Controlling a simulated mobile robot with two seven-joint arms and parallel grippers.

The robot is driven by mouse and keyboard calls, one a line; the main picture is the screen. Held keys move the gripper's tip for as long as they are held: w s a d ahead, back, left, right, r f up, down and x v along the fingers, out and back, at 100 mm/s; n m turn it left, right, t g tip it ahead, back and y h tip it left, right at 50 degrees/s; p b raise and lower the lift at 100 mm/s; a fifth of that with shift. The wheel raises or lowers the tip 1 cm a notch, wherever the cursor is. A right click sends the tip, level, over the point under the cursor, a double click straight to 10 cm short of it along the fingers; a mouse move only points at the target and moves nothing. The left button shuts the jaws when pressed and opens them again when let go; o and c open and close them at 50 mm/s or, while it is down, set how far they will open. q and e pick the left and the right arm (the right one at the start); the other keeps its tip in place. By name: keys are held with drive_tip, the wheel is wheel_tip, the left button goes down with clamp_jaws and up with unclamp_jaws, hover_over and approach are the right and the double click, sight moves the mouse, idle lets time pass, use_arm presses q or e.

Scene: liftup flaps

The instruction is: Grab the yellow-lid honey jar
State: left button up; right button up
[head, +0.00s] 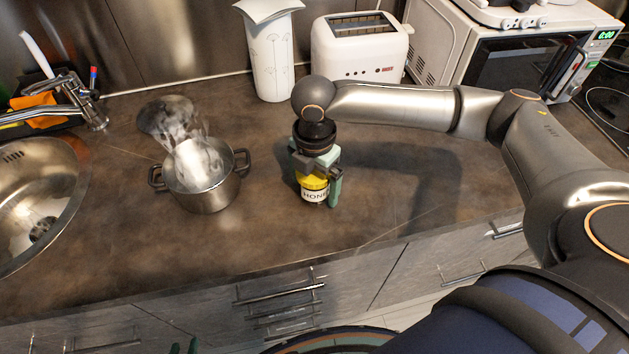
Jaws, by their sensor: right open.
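The honey jar (314,193) stands upright on the dark countertop, with a yellow lid (313,181) and a white label reading "HONEY". My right gripper (318,196) points down over it from above, open, with one green finger to each side of the jar. The gripper body hides the top of the lid. Whether the fingers touch the jar cannot be seen. Of my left gripper (183,348), only dark green tips show at the bottom edge, below the counter front, well away from the jar.
A steel pot (207,197) with steam rising stands left of the jar. A sink (45,190) is at far left. A white patterned container (272,60), a toaster (358,50) and a microwave (510,65) stand behind. The counter in front of the jar is clear.

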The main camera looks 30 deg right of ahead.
drive_tip(key=shift+c, duration=0.2)
drive_tip(key=shift+r, duration=0.1)
drive_tip(key=c, duration=1.5)
